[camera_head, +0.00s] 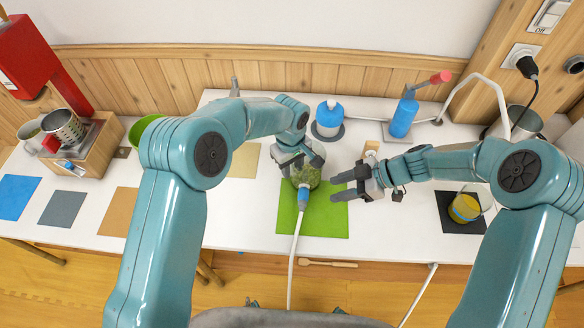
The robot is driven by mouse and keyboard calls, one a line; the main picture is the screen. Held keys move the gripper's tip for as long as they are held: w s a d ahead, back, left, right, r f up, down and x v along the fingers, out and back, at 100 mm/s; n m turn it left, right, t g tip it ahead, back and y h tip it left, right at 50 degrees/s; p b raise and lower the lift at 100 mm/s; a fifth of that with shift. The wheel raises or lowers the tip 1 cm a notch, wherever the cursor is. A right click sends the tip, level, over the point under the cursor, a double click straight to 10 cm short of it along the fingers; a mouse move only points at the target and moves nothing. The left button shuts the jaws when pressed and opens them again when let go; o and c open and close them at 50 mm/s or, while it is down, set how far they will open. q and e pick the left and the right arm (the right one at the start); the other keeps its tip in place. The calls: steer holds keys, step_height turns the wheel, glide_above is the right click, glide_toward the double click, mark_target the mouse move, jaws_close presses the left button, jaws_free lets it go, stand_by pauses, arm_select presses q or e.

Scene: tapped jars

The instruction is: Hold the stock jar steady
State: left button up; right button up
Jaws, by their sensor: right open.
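The stock jar (312,177) is a clear jar with green contents, standing on the green mat (335,222). A blue fitting (303,196) at its front leads to a white hose. My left gripper (299,168) is over the jar from above, with its fingers at the upper part of the jar and hiding its top. Whether the fingers press on the jar cannot be told. My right gripper (334,187) is open and empty just right of the jar, its fingers pointing left towards it.
A yellow-filled glass (465,208) stands on a black mat at right. The white hose (292,255) runs over the table's front edge.

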arm_select(q)
steer(key=shift+w+f, duration=0.1)
steer(key=shift+f, duration=0.65)
jaws_close()
arm_select(e)
steer(key=shift+o, duration=0.3)
